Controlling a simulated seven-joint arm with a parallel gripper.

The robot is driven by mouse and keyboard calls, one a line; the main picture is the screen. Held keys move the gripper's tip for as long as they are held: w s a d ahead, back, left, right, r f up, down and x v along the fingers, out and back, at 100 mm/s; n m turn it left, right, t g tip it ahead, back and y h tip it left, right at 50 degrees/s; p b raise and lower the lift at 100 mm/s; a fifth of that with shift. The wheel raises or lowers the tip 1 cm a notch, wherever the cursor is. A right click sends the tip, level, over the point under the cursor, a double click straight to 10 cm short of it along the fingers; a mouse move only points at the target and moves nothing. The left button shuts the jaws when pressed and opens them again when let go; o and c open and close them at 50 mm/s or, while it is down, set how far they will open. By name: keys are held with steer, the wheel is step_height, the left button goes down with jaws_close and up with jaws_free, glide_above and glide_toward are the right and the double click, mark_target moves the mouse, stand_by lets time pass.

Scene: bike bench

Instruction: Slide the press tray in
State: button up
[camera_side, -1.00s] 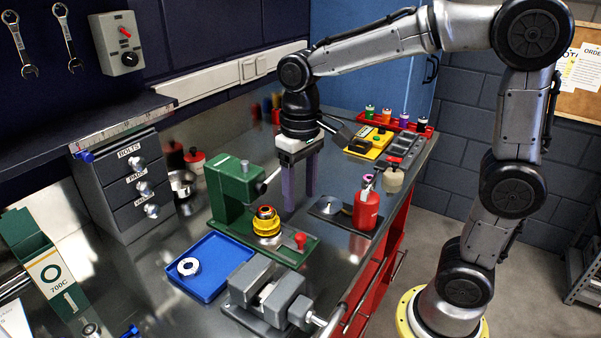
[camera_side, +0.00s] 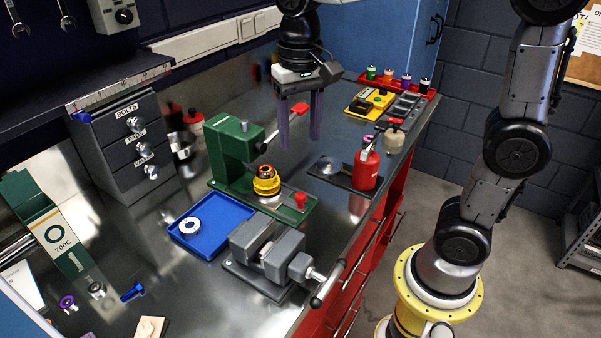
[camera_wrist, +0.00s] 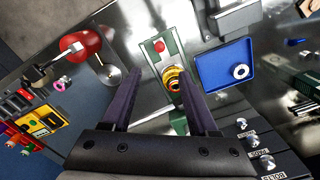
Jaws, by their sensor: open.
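The green press (camera_side: 232,155) stands mid-bench, its lever ending in a red grip (camera_side: 300,108). From its foot a flat green base (camera_side: 312,206) runs to the right with a red knob (camera_side: 300,199). A yellow piece with an orange ring (camera_side: 266,184) stands on it, in front of the press column; it also shows in the wrist view (camera_wrist: 172,82). My gripper (camera_side: 299,142) is open and empty, above the bench behind the press, fingers pointing down. In the wrist view my gripper (camera_wrist: 160,72) shows its fingers spread apart.
A blue tray (camera_side: 232,212) with a metal nut and a grey vise (camera_side: 270,258) stand in front of the press. A red bottle (camera_side: 367,168) stands to its right. Grey drawers (camera_side: 128,150) are at left.

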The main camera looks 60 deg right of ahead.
mark_target(300, 194)
step_height(300, 194, down, 14)
steer(key=m, duration=0.3)
stand_by(0.5)
jaws_close()
steer(key=shift+r, duration=0.1)
stand_by(1.3)
